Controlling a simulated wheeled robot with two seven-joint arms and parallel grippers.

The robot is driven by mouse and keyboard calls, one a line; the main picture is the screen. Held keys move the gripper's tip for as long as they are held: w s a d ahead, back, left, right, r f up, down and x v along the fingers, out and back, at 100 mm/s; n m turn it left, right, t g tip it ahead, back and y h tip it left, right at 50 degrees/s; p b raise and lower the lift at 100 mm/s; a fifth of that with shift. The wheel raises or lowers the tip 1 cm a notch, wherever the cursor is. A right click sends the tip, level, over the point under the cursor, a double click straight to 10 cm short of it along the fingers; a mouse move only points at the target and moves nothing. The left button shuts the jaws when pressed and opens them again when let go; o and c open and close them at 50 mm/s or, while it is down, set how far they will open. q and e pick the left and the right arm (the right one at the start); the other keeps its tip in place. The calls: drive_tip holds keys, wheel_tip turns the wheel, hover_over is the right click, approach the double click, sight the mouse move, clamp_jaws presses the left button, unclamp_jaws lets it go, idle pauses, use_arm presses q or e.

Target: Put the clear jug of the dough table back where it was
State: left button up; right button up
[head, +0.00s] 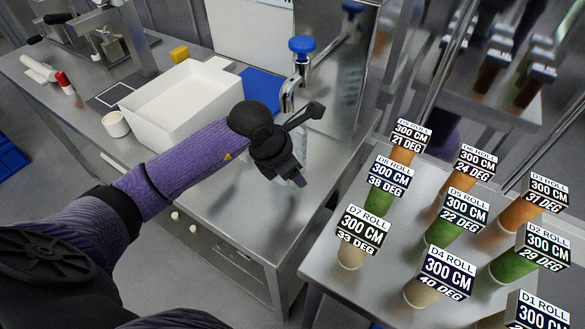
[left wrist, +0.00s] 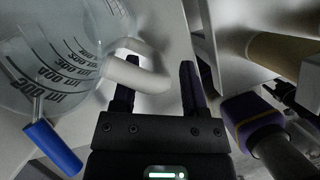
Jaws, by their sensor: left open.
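The clear jug (left wrist: 60,55) fills the upper left of the left wrist view, with dark millilitre marks on its wall and a pale handle (left wrist: 140,77). My left gripper (left wrist: 158,78) is open, with the handle's end reaching between its fingers; I cannot tell if they touch. In the head view my left gripper (head: 290,170) points down over the right end of the steel table (head: 245,200). The jug (head: 302,145) is mostly hidden behind it there, below the blue-topped tap (head: 302,46). My right gripper is not in view.
A white bin (head: 180,100) and a white cup (head: 115,124) stand left on the table. A blue mat (head: 262,85) lies behind. A second steel table (head: 335,265) at the right holds several labelled rolls (head: 380,200). The front of the jug's table is clear.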

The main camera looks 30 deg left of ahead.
use_arm(q)
drive_tip(key=p+v, duration=0.2)
drive_tip(key=v, duration=1)
